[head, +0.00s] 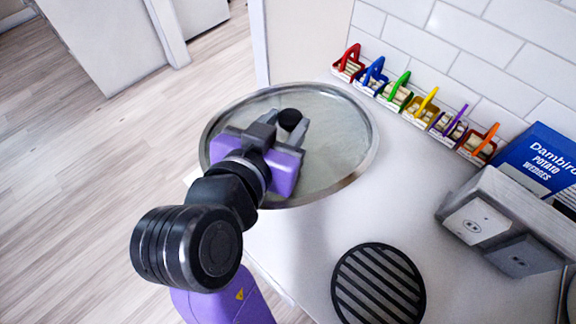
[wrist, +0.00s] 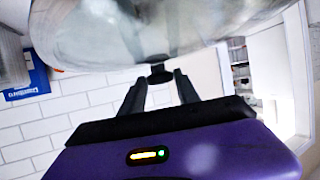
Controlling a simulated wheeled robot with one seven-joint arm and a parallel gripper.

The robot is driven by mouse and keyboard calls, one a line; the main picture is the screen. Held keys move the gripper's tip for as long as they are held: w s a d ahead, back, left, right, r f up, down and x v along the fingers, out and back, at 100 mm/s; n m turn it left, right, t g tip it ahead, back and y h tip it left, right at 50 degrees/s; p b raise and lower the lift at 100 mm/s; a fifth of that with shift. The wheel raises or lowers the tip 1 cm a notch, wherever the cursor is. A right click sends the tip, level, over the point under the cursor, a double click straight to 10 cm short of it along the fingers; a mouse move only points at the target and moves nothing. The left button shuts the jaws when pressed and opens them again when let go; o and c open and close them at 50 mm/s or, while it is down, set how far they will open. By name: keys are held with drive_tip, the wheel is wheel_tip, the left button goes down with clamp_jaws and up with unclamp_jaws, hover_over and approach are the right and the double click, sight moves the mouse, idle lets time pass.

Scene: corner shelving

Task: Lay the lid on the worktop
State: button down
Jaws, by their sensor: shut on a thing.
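The lid (head: 340,130) is a large round glass disc with a metal rim and a black knob (head: 290,119). In the head view it is over the far left part of the white worktop (head: 330,225); I cannot tell whether it touches the worktop. My gripper (head: 288,128) is shut on the lid's knob. In the wrist view the lid (wrist: 130,35) fills the top, and the knob (wrist: 160,75) is between the fingertips (wrist: 160,82). My gripper and arm hide the lid's lower left part in the head view.
A row of several small coloured baskets (head: 397,97) stands along the tiled wall. A round black slatted trivet (head: 378,287) lies at the front. A grey socket box (head: 490,225) and a blue potato wedges box (head: 540,160) are at the right. The worktop's middle is clear.

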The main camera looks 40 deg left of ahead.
wheel_tip(320, 180, down, 15)
drive_tip(key=shift+r+p, duration=0.1)
drive_tip(key=shift+p, duration=0.3)
drive_tip(key=shift+f, duration=0.2)
drive_tip(key=c, duration=0.9)
unclamp_jaws()
drive_tip(key=shift+s+r, duration=0.15)
drive_tip(key=b+v, duration=0.1)
drive_tip(key=v, duration=1)
drive_tip(key=shift+s+d+r+b, duration=0.15)
drive_tip(key=shift+s+b, duration=0.2)
drive_tip(key=shift+b, duration=0.05)
